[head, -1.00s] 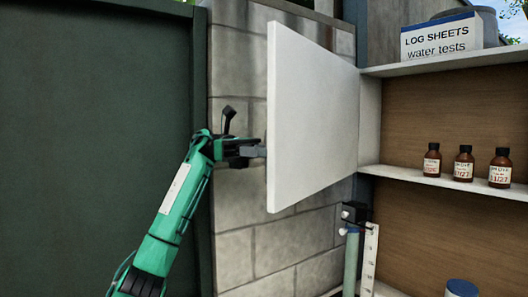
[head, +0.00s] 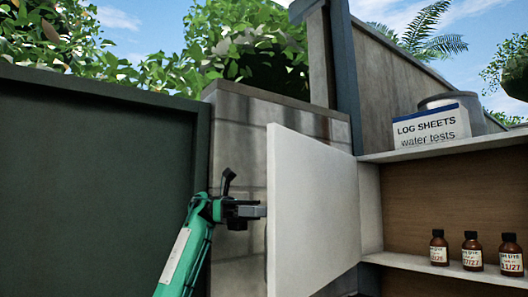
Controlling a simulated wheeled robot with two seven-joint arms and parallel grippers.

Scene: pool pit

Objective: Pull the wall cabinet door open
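The wall cabinet door (head: 312,215) is a plain white panel in the head view. It stands swung wide open, hinged on its right side at the cabinet (head: 368,205), so the shelves show. My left gripper (head: 258,211) is at the door's free left edge, reaching in from the left. Its fingertips meet the edge in the picture, partly hidden behind it. No handle shows, and I cannot tell whether the fingers grip anything. My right gripper is out of view.
Brown bottles (head: 471,252) stand on a shelf. A LOG SHEETS box (head: 432,128) and a grey round container (head: 455,103) sit on the cabinet top. A dark green panel (head: 95,190) fills the left, beside a block wall (head: 237,125).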

